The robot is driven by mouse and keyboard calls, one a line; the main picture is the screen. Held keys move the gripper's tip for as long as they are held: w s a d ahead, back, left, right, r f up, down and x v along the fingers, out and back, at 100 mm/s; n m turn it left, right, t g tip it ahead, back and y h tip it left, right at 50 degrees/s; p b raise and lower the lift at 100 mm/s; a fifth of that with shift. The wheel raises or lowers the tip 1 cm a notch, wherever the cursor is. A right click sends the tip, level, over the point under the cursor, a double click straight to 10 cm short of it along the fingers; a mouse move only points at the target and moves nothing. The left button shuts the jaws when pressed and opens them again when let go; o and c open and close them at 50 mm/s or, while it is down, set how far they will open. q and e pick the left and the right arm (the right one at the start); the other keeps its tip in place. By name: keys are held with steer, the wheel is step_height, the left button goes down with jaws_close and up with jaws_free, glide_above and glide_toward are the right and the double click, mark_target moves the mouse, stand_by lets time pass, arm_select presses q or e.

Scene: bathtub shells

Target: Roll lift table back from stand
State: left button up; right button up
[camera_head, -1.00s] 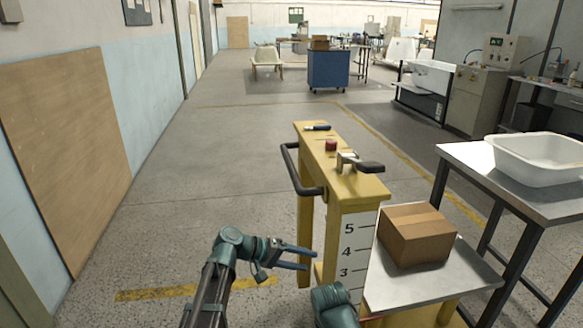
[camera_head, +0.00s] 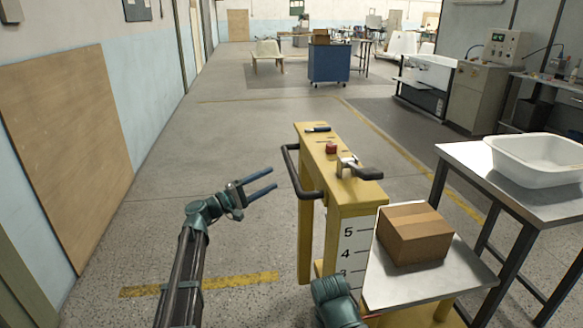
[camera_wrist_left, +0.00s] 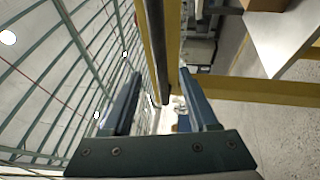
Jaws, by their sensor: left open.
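The yellow lift table (camera_head: 333,225) has a post with a number scale and a steel platform (camera_head: 400,287) bearing a cardboard box (camera_head: 415,236). A black handle (camera_head: 292,172) sticks out from its left side. My left gripper (camera_head: 274,178) is open and empty, just left of the handle and apart from it. In the left wrist view the handle bar (camera_wrist_left: 155,45) runs lengthwise between the two fingers (camera_wrist_left: 160,74). The stand (camera_head: 463,160) is a metal table at the right with a white tub shell (camera_head: 537,158) on it. A teal part of my right arm shows; its fingers are hidden.
The post top carries a red button (camera_head: 331,148), a lever (camera_head: 360,170) and a dark-handled tool (camera_head: 317,129). A blue cabinet (camera_head: 329,64) stands far back. A brown board (camera_head: 66,150) leans on the left wall. The floor left of the lift table is clear.

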mark_target(291, 168)
arm_select(q)
steer(key=p+x, duration=0.1)
steer(key=x, duration=0.8)
jaws_close()
stand_by(1.3)
